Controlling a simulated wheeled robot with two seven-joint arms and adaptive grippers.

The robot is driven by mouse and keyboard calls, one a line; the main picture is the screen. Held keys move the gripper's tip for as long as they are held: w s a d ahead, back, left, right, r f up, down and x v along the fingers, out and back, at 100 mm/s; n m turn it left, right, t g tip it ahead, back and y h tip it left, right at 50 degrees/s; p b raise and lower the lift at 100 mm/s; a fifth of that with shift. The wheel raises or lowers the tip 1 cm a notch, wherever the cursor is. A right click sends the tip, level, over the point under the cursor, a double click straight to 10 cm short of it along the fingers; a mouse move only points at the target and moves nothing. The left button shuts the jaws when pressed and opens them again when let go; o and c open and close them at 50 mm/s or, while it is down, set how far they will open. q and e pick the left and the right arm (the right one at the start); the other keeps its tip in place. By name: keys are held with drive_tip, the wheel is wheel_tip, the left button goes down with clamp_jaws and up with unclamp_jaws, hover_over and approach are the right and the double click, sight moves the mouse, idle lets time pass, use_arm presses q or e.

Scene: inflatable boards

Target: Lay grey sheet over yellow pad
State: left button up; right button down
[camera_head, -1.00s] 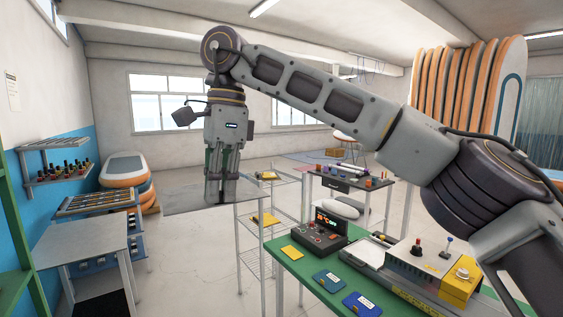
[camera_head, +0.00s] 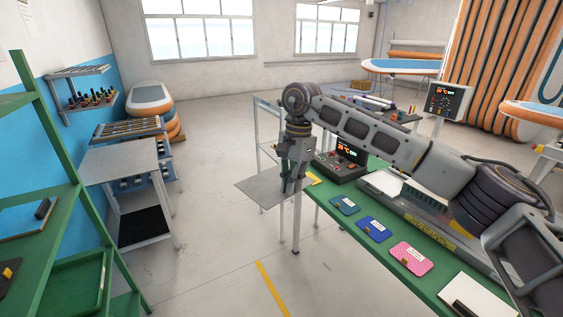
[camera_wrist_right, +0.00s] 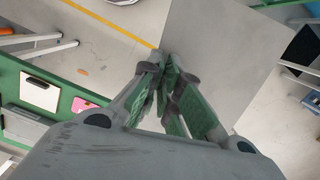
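The grey sheet (camera_head: 260,188) is a thin flat plate held out past the left end of the green table. My right gripper (camera_head: 290,186) is shut on its right edge; the wrist view shows the fingers (camera_wrist_right: 166,60) closed at the sheet's edge (camera_wrist_right: 225,50). My left gripper is not in view.
On the green table (camera_head: 330,207) lie a teal pad (camera_head: 345,205), a blue pad (camera_head: 374,229) and a pink pad (camera_head: 411,258). A control box (camera_head: 342,163) stands behind the yellow pad. A grey side table (camera_head: 120,162) stands left, with open floor between.

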drive_tip(key=d+f+n, duration=0.2)
drive_tip(key=d+f, duration=0.3)
drive_tip(key=f, duration=0.9)
drive_tip(key=s+d+f+n, duration=0.2)
drive_tip(key=s+d+f, duration=0.2)
drive_tip(key=f, duration=0.6)
drive_tip(key=s+d+f+n+b, duration=0.1)
drive_tip(key=s+d+f, duration=0.4)
drive_tip(key=f, duration=0.6)
drive_tip(key=s+d+f+n+h, duration=0.1)
drive_tip(key=s+d+f+n, duration=0.3)
drive_tip(key=d+f, duration=0.3)
wheel_tip(320, 180, down, 4)
drive_tip(key=shift+s+f+b, duration=0.1)
drive_tip(key=shift+s+b, duration=0.3)
drive_tip(key=shift+s, duration=0.1)
drive_tip(key=shift+d, duration=0.2)
